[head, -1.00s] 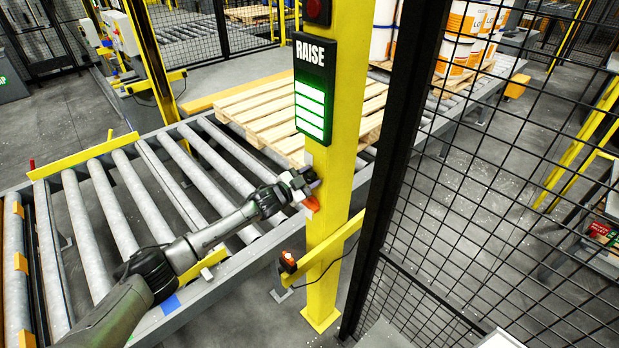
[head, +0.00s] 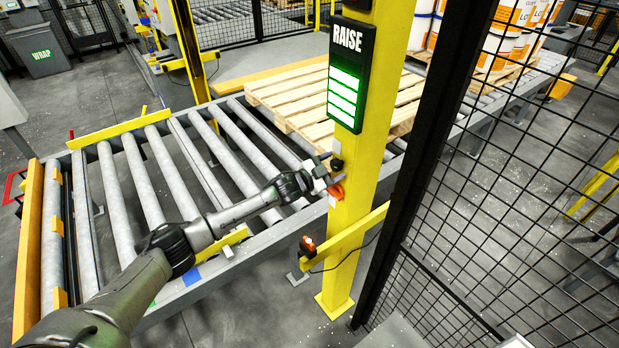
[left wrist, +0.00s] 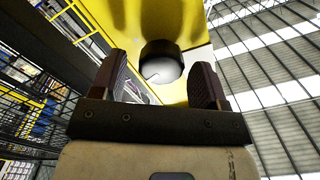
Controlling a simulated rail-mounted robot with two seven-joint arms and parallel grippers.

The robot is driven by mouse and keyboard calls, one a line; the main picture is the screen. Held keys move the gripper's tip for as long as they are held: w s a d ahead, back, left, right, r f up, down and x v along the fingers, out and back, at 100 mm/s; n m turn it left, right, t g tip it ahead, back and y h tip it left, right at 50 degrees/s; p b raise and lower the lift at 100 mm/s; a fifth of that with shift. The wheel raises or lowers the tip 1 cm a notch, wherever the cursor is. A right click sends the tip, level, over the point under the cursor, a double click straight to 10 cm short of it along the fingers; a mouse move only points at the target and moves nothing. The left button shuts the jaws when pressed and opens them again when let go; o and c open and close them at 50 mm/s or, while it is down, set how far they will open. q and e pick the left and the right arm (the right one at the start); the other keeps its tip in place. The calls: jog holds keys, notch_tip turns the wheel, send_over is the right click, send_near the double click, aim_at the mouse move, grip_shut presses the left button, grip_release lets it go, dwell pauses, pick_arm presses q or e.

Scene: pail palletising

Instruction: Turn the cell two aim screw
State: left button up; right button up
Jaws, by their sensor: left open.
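A dark round knob, which I take for the aim screw (left wrist: 162,66), stands out from a yellow post in the left wrist view. My left gripper (left wrist: 158,78) is open, with one finger on each side of the knob. A gap shows between each finger and the knob, and its far side is hidden. In the head view, my left gripper (head: 328,178) is beside the yellow post (head: 368,172), just above an orange piece (head: 336,191). On the post, a panel (head: 350,70) reads RAISE with several lit green bars. My right gripper is not in view.
A roller conveyor (head: 150,190) runs behind my left arm, with a wooden pallet (head: 290,95) on it. A black mesh fence (head: 490,190) stands right of the post. A yellow rail (head: 345,237) with a small orange-topped device (head: 308,243) crosses the post low down.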

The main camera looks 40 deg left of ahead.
pick_arm(q)
jog(key=s+a, duration=0.2)
jog(key=s, duration=1)
jog(key=shift+b, duration=0.45)
